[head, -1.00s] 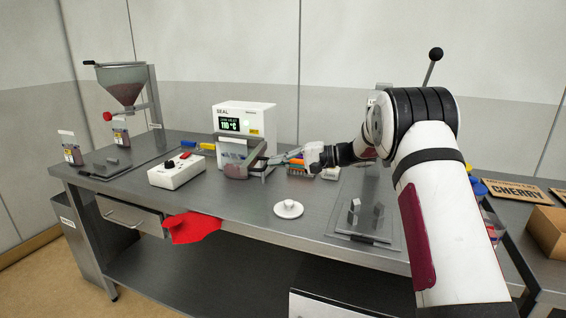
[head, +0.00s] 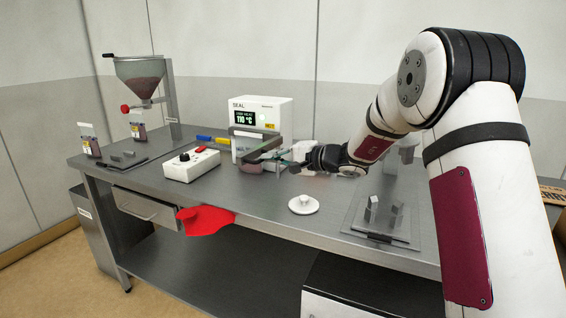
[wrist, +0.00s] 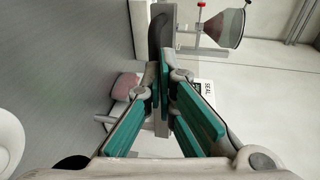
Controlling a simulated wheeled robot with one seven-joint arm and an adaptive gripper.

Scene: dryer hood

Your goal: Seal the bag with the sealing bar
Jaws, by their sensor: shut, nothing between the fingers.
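The sealer (head: 262,114) is a white box on the bench, with a display reading 110 °C. The dark sealing bar (head: 262,149) slants out from its front, and shows as a dark curved piece in the wrist view (wrist: 158,38). The bag (head: 246,168), with reddish contents, is at the sealer's front under the bar, mostly hidden; a pinkish part shows in the wrist view (wrist: 125,86). My gripper (head: 278,160) is at the right of the bar. Its green-padded fingers (wrist: 163,72) are shut and empty, tips close to the bar; contact is unclear.
A white control box (head: 191,165) stands left of the sealer. A white knobbed disc (head: 303,204) and a plate with metal blocks (head: 382,222) lie in front. A red cloth (head: 205,219) hangs over the bench edge. A hopper (head: 140,78) stands at the back left.

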